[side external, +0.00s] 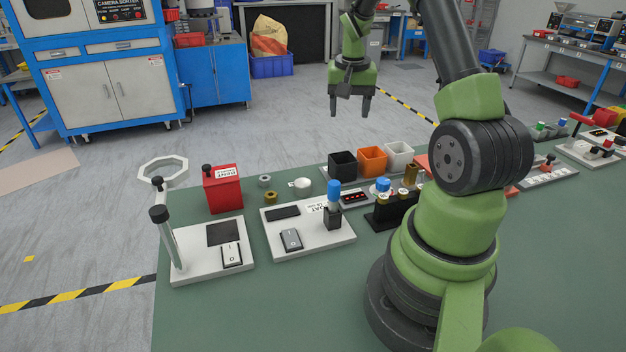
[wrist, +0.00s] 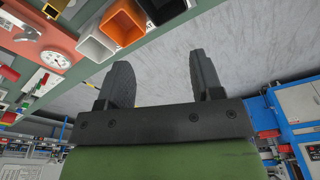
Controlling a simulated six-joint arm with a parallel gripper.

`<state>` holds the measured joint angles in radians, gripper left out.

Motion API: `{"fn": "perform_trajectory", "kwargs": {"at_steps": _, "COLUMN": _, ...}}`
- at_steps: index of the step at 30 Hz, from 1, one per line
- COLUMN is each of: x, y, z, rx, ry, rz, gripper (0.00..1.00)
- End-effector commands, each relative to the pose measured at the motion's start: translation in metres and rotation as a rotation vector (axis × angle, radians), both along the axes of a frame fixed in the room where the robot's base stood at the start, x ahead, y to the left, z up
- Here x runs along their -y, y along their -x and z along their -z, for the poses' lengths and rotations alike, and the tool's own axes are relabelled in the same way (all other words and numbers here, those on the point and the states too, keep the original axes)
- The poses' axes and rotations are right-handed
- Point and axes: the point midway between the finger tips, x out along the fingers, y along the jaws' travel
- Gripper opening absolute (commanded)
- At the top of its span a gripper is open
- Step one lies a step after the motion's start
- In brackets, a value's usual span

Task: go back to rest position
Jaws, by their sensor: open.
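My gripper (side external: 350,106) hangs high in the side view, above and beyond the far edge of the green table (side external: 300,312). Its two fingers point down and stand apart with nothing between them. In the wrist view the open gripper (wrist: 162,82) shows both dark fingers and an empty gap, with grey floor behind. It touches nothing on the table.
Black (side external: 343,164), orange (side external: 372,160) and white (side external: 399,156) bins stand near the table's far edge. A red box (side external: 223,188) and two white-based fixtures stand at left. A white octagonal ring (side external: 162,169) sits at the left corner. The table's front left is clear.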

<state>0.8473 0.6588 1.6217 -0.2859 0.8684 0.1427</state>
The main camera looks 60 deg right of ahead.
Motion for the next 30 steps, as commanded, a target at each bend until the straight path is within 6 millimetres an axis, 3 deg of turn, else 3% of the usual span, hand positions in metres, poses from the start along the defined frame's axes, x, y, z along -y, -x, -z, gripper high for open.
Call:
{"fn": "perform_trajectory", "kwargs": {"at_steps": 4, "x": -0.010, "y": -0.006, "z": -0.011, "rx": 0.016, "ry": 0.010, "rz": -0.025, "gripper": 0.60}}
{"fn": "perform_trajectory", "kwargs": {"at_steps": 7, "x": -0.035, "y": -0.016, "z": -0.036, "rx": 0.056, "ry": 0.026, "rz": -0.085, "gripper": 0.60}}
{"fn": "perform_trajectory", "kwargs": {"at_steps": 11, "x": -0.093, "y": -0.025, "z": -0.081, "rx": 0.139, "ry": 0.053, "rz": -0.214, "gripper": 0.60}}
{"fn": "perform_trajectory", "kwargs": {"at_steps": 14, "x": -0.142, "y": -0.021, "z": -0.111, "rx": 0.210, "ry": 0.063, "rz": -0.321, "gripper": 0.60}}
{"fn": "perform_trajectory", "kwargs": {"at_steps": 21, "x": -0.243, "y": 0.026, "z": -0.151, "rx": 0.393, "ry": 0.058, "rz": -0.581, "gripper": 0.60}}
{"fn": "perform_trajectory", "kwargs": {"at_steps": 25, "x": -0.278, "y": 0.058, "z": -0.155, "rx": 0.480, "ry": 0.039, "rz": -0.702, "gripper": 0.60}}
{"fn": "perform_trajectory", "kwargs": {"at_steps": 30, "x": -0.301, "y": 0.086, "z": -0.152, "rx": 0.553, "ry": 0.016, "rz": -0.799, "gripper": 0.60}}
